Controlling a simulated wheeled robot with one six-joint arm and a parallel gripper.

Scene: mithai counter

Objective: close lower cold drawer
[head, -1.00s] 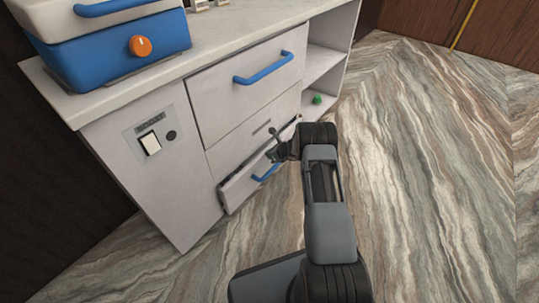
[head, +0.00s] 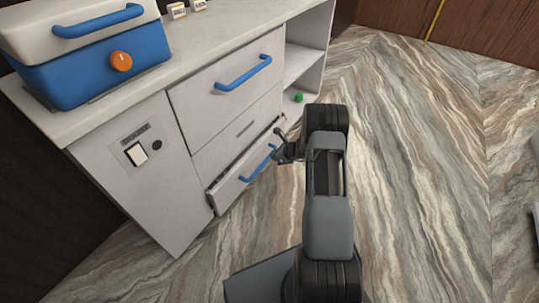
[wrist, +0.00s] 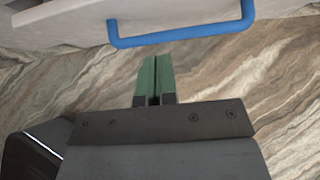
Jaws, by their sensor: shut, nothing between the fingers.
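The lower cold drawer (head: 232,191) stands partly open at the bottom of the white counter, its dark inside showing along the top edge. My gripper (head: 281,142) is just right of the handle, beside the drawer's right end. In the wrist view the green fingers (wrist: 155,66) are pressed together and empty. They point toward the blue handle (wrist: 185,37) and the pale drawer front, with the tips seen just short of the bar. Contact cannot be told.
An upper drawer with a blue handle (head: 243,73) is shut. A blue and white box (head: 90,65) with an orange knob sits on the countertop. Left of the drawers is a switch panel (head: 138,148). Open shelves at right hold a green item (head: 299,98).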

